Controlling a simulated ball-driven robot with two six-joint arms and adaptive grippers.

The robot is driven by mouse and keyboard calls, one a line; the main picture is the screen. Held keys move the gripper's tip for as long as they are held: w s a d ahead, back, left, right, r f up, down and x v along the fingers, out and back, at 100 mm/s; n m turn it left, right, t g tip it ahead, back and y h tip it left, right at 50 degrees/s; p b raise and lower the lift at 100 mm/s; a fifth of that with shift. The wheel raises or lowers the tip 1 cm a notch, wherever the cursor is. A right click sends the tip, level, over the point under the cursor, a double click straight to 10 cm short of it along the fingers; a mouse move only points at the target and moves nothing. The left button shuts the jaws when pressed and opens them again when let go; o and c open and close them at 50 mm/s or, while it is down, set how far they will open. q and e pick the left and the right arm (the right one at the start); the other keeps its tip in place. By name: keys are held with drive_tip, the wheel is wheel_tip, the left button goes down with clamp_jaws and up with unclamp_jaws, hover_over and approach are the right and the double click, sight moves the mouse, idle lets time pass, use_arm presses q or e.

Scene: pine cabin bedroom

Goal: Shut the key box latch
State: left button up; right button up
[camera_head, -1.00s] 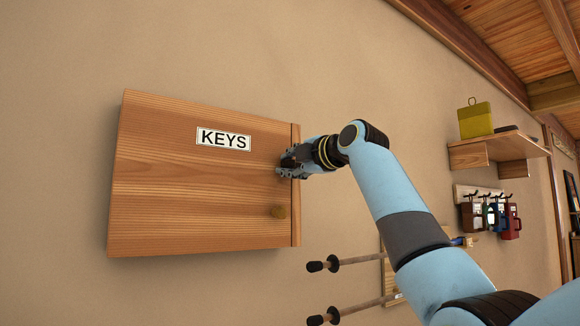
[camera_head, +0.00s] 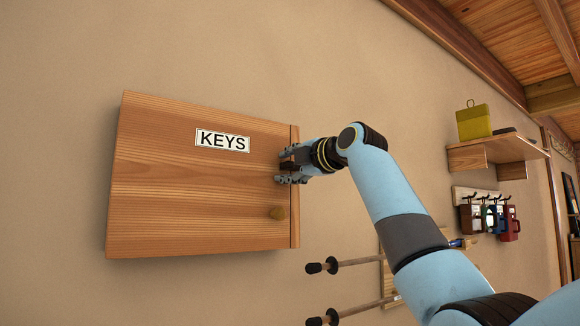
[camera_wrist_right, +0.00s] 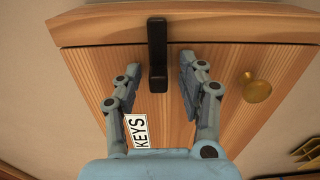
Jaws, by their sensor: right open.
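The wooden key box (camera_head: 190,210) hangs on the wall with its KEYS-labelled door lying flat against the frame strip. In the right wrist view the black latch (camera_wrist_right: 157,55) is a bar crossing the seam between the frame strip and the door (camera_wrist_right: 225,60), its short foot over the door face. My right gripper (camera_head: 290,166) is at the door's right edge, fingers spread. In the wrist view its fingers (camera_wrist_right: 160,82) stand on either side of the latch's lower end, apart from it. The latch is mostly hidden by the fingers in the head view. My left gripper is out of view.
A round brass knob (camera_head: 278,212) sticks out of the door below my right gripper. Two poles (camera_head: 345,263) with dark ends are lower right. A shelf (camera_head: 500,150) with a yellow-green box and a rack of hanging mugs (camera_head: 490,215) are farther right.

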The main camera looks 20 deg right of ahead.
drive_tip(key=v, duration=1.2)
